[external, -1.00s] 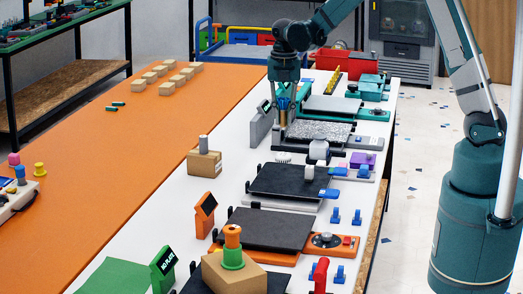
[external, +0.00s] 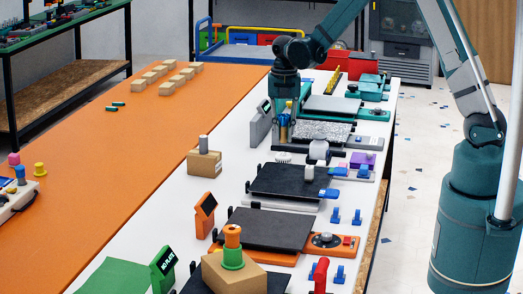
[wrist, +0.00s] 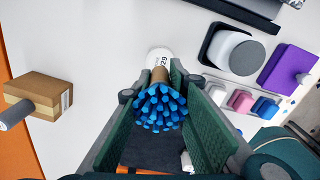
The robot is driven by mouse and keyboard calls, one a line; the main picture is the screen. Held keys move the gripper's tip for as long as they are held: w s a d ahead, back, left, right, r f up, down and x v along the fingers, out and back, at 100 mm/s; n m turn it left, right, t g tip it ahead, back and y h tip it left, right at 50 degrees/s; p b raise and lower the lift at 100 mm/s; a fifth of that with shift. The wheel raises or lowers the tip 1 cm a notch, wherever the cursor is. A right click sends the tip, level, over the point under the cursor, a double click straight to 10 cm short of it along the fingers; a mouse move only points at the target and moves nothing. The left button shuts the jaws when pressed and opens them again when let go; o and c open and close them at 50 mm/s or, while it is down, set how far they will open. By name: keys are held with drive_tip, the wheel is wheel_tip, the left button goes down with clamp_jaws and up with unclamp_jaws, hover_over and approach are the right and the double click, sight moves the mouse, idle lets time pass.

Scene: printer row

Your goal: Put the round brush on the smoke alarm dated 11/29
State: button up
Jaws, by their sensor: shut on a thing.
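The round brush (wrist: 160,106) has blue bristles that face the wrist camera and a tan body beyond them. My gripper (wrist: 162,112) is shut on it, with a green pad on each side. In the external view, my gripper (external: 284,117) hangs over the white table's far half with the brush (external: 284,132) between its fingers. A white round smoke alarm (wrist: 160,56) lies beyond the brush in the wrist view, partly hidden by it. Only part of its printed date shows, ending in 29 and upside down. A small white disc (external: 283,157) on the table seems to be this alarm.
A cardboard box with a grey cylinder (external: 204,162) stands left of the gripper. A black-plated printer (external: 285,180) is nearer the camera, and a speckled-plate printer (external: 322,132) lies to the right.

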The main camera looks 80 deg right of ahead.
sight(284, 115)
drive_tip(key=shift+f, duration=0.25)
drive_tip(key=shift+f, duration=1.85)
drive_tip(key=shift+f+b, duration=0.15)
drive_tip(key=shift+b, duration=0.15)
drive_tip(key=o, duration=0.8)
drive_tip(key=shift+r+p, duration=0.6)
drive_tip(key=shift+r, duration=5.6)
drive_tip(key=shift+a, duration=0.1)
